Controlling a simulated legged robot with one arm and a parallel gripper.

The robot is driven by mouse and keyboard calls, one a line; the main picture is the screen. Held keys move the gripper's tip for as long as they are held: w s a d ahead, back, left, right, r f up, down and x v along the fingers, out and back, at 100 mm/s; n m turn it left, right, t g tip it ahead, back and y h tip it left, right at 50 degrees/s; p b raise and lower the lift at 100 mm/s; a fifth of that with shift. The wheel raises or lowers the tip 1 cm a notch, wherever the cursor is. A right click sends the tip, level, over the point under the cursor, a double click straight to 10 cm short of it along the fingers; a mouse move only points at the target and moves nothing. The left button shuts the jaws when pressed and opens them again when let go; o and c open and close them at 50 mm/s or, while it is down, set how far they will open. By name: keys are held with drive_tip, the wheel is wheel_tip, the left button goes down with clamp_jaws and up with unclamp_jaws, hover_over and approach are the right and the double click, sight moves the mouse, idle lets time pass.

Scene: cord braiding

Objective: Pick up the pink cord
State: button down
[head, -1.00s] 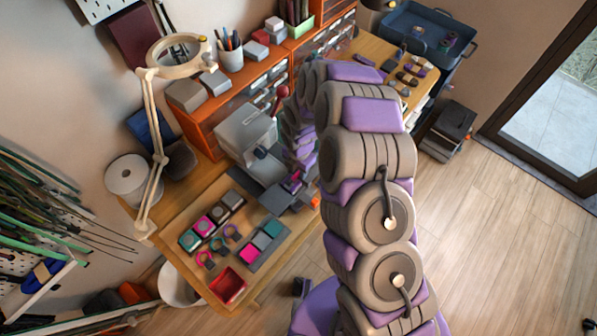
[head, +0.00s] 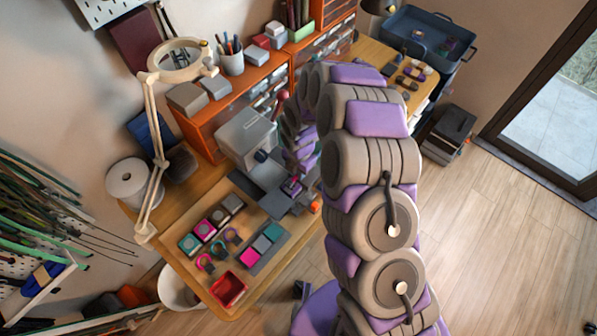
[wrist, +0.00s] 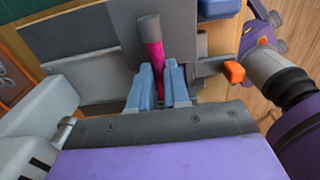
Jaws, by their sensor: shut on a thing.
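The pink cord (wrist: 154,57) shows in the wrist view as a short pink length with a grey end cap at its top, pointing away from my gripper. My gripper (wrist: 161,78) has blue fingers, shut on the cord, which stands up between them. In the head view my gripper (head: 291,187) is beside the grey machine (head: 245,138), over its dark grey plate; the cord is too small there to make out clearly.
A white-armed lamp (head: 153,155) stands at the bench's left. Coloured square blocks (head: 210,224), small cord loops (head: 233,236) and a red tray (head: 228,288) lie at the bench front. An orange part (wrist: 234,72) is close right of the fingers.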

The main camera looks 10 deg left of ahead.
wheel_tip(320, 180, up, 3)
drive_tip(key=shift+w+f, duration=0.1)
drive_tip(key=shift+f, duration=0.05)
drive_tip(key=s+d+r+p, duration=0.1)
drive_tip(key=s+d, duration=0.2)
drive_tip(key=s, duration=0.4)
drive_tip(key=s+d+p, duration=0.1)
drive_tip(key=s+d, duration=0.3)
drive_tip(key=s, duration=0.3)
drive_tip(key=shift+w+a+p, duration=0.8)
drive_tip(key=shift+a+p, duration=0.35)
drive_tip(key=shift+a, duration=0.6)
drive_tip(key=shift+w+a+p, duration=0.8)
drive_tip(key=shift+a+p, duration=0.35)
drive_tip(key=shift+a, duration=0.55)
drive_tip(key=shift+w+a+p, duration=0.8)
drive_tip(key=shift+a+p, duration=0.35)
drive_tip(key=shift+a, duration=0.6)
drive_tip(key=shift+w+a, duration=0.15)
drive_tip(key=shift+w+a+p, duration=0.25)
drive_tip(key=shift+w+p, duration=0.25)
drive_tip(key=shift+p, duration=0.05)
drive_tip(key=c, duration=1)
unclamp_jaws()
